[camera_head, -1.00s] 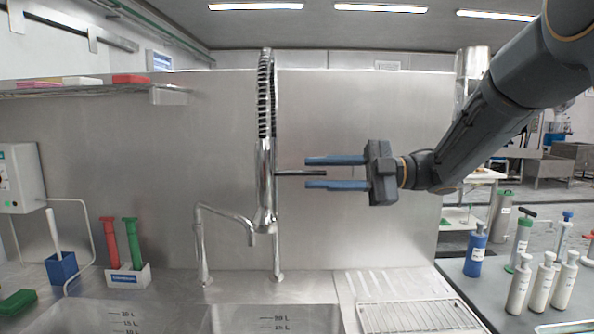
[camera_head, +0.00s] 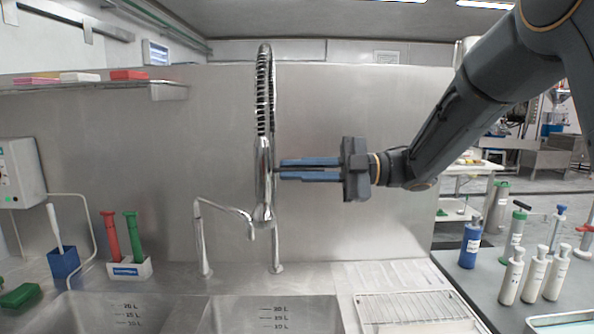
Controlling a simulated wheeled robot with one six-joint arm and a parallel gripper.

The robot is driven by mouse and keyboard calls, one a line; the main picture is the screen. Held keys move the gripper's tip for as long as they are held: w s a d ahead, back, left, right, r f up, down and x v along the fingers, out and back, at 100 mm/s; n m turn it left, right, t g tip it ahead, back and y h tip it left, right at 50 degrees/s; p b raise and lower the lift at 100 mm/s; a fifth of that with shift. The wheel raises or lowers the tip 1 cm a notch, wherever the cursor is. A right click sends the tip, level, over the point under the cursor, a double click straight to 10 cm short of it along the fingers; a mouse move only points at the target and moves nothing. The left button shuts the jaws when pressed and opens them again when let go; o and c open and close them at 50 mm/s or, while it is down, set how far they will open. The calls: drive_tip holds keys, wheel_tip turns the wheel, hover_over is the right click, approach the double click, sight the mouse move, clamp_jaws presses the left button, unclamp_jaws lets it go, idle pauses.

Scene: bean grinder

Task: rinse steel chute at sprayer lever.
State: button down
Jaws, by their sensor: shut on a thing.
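The sprayer (camera_head: 264,185) is a steel spring-hose tap that hangs upright over the sinks. Its thin lever (camera_head: 277,172) sticks out to the right; only a short bit shows beside the sprayer body. My gripper (camera_head: 284,169) comes in from the right with its blue fingers level. The fingers are shut on the lever, one above and one below, and hide most of it. Their tips are close to the sprayer body. I cannot make out a steel chute in this view.
A bent steel faucet (camera_head: 205,235) stands left of the sprayer. Two sink basins (camera_head: 270,300) lie below, with a wire rack (camera_head: 415,306) to their right. A holder (camera_head: 130,268) with red and green brushes stands left. Bottles (camera_head: 511,277) crowd the right table.

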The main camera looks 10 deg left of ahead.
drive_tip(key=shift+f, duration=0.1)
drive_tip(key=shift+f+y+b, duration=0.3)
drive_tip(key=shift+y+b, duration=0.1)
drive_tip(key=shift+b, duration=0.65)
drive_tip(key=shift+f+y+b, duration=0.1)
drive_tip(key=shift+y+b, duration=0.3)
drive_tip(key=shift+b, duration=0.45)
drive_tip(key=c, duration=1.8)
unclamp_jaws()
